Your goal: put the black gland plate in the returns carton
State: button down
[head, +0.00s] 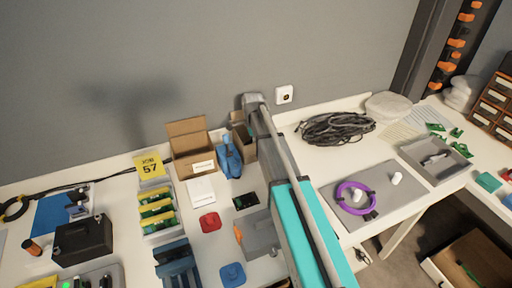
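An open brown carton (197,169) with a white label stands against the wall, left of my arm; the label is too small to read. A second open carton (250,149) stands to its right, partly hidden by my arm and a blue item. I cannot tell which is the returns carton. A small flat dark piece (246,201) with some green lies on the table left of my arm; I cannot tell whether it is the black gland plate. My arm crosses the middle of the view, and I cannot make out my gripper's fingers.
A blue item (229,156) leans before the second carton. A red piece (210,222), blue piece (232,274) and grey tray (262,235) lie nearby. A black box (83,240) stands left. Black cable (336,128) and a purple ring (355,198) lie right.

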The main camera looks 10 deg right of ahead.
jog(key=shift+f+b, duration=0.3)
jog(key=shift+f, duration=0.3)
jog(key=shift+f, duration=0.1)
jog(key=shift+c, duration=1.3)
grip_release()
notch_tip(320, 180, up, 12)
jog(key=p, duration=1.2)
jog(key=shift+r, duration=0.2)
